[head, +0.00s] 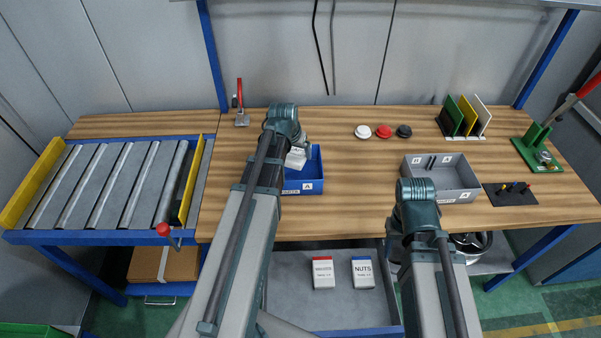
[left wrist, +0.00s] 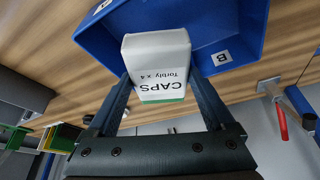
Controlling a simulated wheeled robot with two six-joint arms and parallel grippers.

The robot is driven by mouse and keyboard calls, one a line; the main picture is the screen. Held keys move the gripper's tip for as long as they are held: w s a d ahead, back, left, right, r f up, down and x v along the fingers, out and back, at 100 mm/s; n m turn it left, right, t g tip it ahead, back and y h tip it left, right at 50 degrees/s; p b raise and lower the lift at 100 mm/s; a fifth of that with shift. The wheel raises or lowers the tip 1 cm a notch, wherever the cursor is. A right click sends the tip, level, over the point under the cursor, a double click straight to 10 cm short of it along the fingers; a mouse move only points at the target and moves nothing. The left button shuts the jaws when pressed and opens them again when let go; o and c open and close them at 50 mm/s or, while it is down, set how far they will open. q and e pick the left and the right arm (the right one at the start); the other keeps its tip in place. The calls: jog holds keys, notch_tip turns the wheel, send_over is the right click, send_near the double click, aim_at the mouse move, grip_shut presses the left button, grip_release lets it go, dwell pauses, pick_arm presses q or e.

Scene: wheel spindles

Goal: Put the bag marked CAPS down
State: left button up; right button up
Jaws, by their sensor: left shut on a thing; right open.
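The white CAPS bag (left wrist: 158,60) with a green band is between the fingers of my left gripper (left wrist: 165,100), which is shut on it. In the head view the bag (head: 296,158) is at the left side of the blue bin (head: 309,187) labelled A, partly hidden by my arm. In the left wrist view the blue bin (left wrist: 222,25) is behind the bag, with A and B labels; I cannot tell whether the bag touches it. The end of my right arm, with my right gripper (head: 415,215), is in front of the grey bin, apart from the bag; its fingers are mostly hidden.
A grey divided bin (head: 455,194) stands right of the blue bin. A lower tray (head: 330,318) holds a red-topped bag (head: 323,272) and a NUTS bag (head: 362,272). A roller conveyor (head: 110,185) is at left. A red-handled clamp (head: 241,108) stands behind. The table middle is clear.

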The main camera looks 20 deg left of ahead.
pick_arm(q)
jog(key=b, duration=0.5)
send_over(298, 175)
jog(key=s, duration=0.1)
notch_tip(298, 175, down, 6)
jog(key=shift+s+r, duration=0.1)
jog(key=shift+r, duration=0.15)
notch_tip(298, 175, down, 4)
jog(key=b, duration=0.3)
jog(key=shift+r, duration=0.15)
jog(key=shift+b, duration=0.3)
jog(key=o, duration=1.2)
